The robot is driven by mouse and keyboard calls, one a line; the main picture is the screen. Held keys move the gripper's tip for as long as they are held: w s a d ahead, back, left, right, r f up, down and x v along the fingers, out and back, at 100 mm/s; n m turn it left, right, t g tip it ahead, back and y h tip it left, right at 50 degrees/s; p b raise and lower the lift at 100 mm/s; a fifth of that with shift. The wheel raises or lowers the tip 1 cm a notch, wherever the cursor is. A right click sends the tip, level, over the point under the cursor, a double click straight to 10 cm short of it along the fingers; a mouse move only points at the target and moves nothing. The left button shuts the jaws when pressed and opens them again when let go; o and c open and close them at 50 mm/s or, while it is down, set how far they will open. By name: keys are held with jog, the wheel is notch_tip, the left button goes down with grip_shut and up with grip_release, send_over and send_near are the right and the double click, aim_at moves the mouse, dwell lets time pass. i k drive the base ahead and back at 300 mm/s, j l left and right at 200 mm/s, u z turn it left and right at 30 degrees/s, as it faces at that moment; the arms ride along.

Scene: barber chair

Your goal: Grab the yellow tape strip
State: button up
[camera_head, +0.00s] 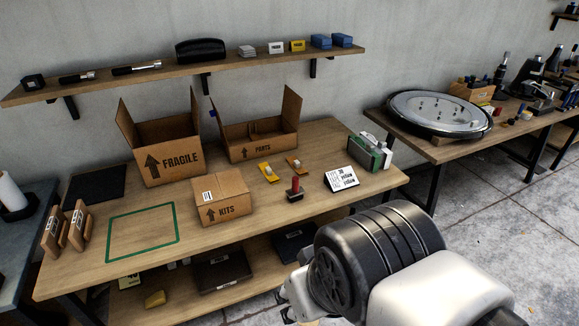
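A small flat yellow item (267,172) with a whitish round part lies on the wooden workbench (330,140), right of the closed KITS box (222,197). A similar orange-brown item (294,165) lies just right of it. I cannot tell from here whether either one is the yellow tape strip. My arm comes in from the lower right.
Open FRAGILE (168,146) and PARTS (257,127) boxes stand at the back. A red-handled stamp (295,189) and a green-and-white dispenser (370,152) flank the card. A wall shelf (130,82) hangs above. The green-outlined area (143,232) is clear.

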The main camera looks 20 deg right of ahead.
aim_at(269, 171)
jog(key=i+l+u, duration=0.3)
jog(key=i+l, duration=0.15)
jog(key=i, duration=0.15)
jog(key=i+l+u, duration=0.25)
jog(key=i+l, duration=0.25)
jog(key=i+l+u, duration=0.3)
jog(key=i+l, duration=0.15)
jog(key=l, duration=0.35)
